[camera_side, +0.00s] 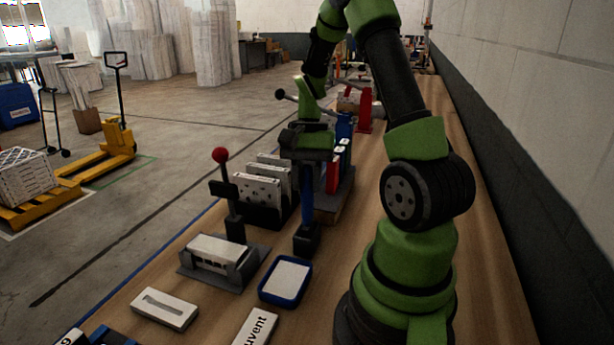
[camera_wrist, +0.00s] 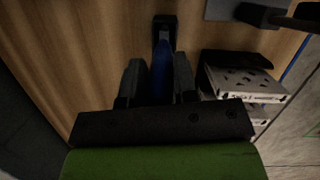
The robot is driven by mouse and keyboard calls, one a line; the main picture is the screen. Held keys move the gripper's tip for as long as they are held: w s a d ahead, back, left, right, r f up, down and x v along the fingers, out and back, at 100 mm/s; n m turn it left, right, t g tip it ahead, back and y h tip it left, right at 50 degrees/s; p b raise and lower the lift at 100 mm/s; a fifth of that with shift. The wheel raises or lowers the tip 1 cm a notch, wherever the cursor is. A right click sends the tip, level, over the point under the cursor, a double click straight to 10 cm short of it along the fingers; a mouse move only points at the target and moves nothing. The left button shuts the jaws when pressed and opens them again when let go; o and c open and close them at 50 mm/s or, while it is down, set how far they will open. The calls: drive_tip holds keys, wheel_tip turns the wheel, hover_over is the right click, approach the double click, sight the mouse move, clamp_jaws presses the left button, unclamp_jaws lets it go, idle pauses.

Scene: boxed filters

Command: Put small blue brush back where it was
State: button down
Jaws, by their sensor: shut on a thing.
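The small blue brush (camera_side: 307,203) is upright below my gripper (camera_side: 307,172) in the side view. Its blue handle also shows in the wrist view (camera_wrist: 161,77), between the two fingers of my gripper (camera_wrist: 160,68). The gripper is shut on the handle and points down. At the handle's lower end is a dark block (camera_side: 306,240), also at the top centre in the wrist view (camera_wrist: 165,30). I cannot tell if this block is the brush's head or a holder, or whether it touches the bench. The handle's upper end is hidden by the gripper.
In front are a lever fixture (camera_side: 217,252) with a red knob, a blue-rimmed tray (camera_side: 286,282) and a white slotted box (camera_side: 164,307). Red and blue items (camera_side: 337,170) stand behind.

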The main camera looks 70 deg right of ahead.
drive_tip(key=shift+f, duration=0.15)
drive_tip(key=c, duration=0.8)
unclamp_jaws()
drive_tip(key=v, duration=1)
